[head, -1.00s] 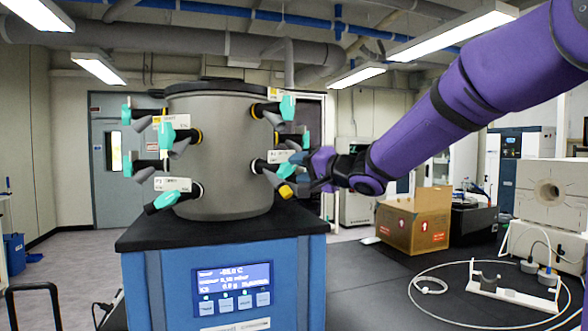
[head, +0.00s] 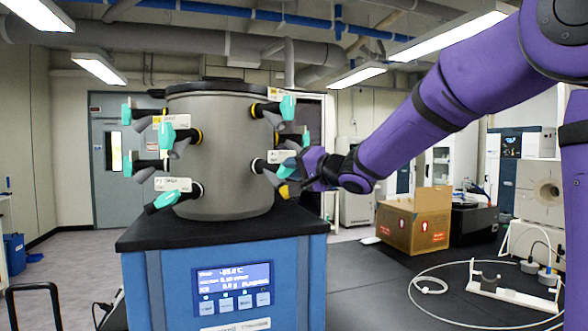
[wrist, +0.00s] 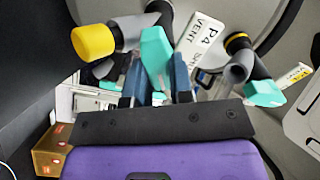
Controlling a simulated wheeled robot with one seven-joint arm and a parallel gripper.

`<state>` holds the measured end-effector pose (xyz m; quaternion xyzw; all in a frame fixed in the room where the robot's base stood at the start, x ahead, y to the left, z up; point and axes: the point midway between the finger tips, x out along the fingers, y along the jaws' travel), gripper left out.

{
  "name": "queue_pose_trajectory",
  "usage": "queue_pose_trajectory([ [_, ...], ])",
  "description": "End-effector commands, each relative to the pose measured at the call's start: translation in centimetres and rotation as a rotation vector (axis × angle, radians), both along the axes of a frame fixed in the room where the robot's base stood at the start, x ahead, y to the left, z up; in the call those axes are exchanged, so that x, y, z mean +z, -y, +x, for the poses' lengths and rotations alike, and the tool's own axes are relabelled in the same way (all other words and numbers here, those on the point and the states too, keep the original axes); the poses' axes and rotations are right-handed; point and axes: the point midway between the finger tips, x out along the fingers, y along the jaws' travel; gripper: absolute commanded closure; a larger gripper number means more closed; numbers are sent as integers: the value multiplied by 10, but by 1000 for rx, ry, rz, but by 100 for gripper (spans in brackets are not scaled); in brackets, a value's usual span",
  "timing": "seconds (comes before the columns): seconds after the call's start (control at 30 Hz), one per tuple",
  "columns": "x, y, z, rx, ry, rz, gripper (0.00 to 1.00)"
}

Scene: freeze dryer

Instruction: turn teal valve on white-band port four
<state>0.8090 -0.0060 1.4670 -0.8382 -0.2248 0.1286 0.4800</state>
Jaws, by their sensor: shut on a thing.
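The grey drum (head: 222,150) carries several ports with teal valve handles. My gripper (head: 291,168) is at this valve. In the wrist view the tag (wrist: 200,42) reads "P4 VENT". The teal handle (wrist: 157,55) stands between the two dark blue fingers of my gripper (wrist: 156,72), which are shut on it. A grey stub with a yellow tip (wrist: 93,42) sticks out beside it. The fingers partly hide the handle's lower end.
Another teal valve (wrist: 262,92) with a yellow band sits close to the right of my fingers in the wrist view. The drum stands on a blue cabinet (head: 232,262) with a lit display. A cardboard box (head: 413,222) stands on the black bench at right.

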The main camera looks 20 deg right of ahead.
Motion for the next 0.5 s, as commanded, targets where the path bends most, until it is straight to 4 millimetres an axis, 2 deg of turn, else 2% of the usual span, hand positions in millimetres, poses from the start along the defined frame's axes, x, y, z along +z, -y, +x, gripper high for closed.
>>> queue_pose_trajectory([
  [0.27, 0, 1, 0, -2, 48, -86, 100],
  [0.5, 1, 0, -1, -2, 145, -253, 100],
])
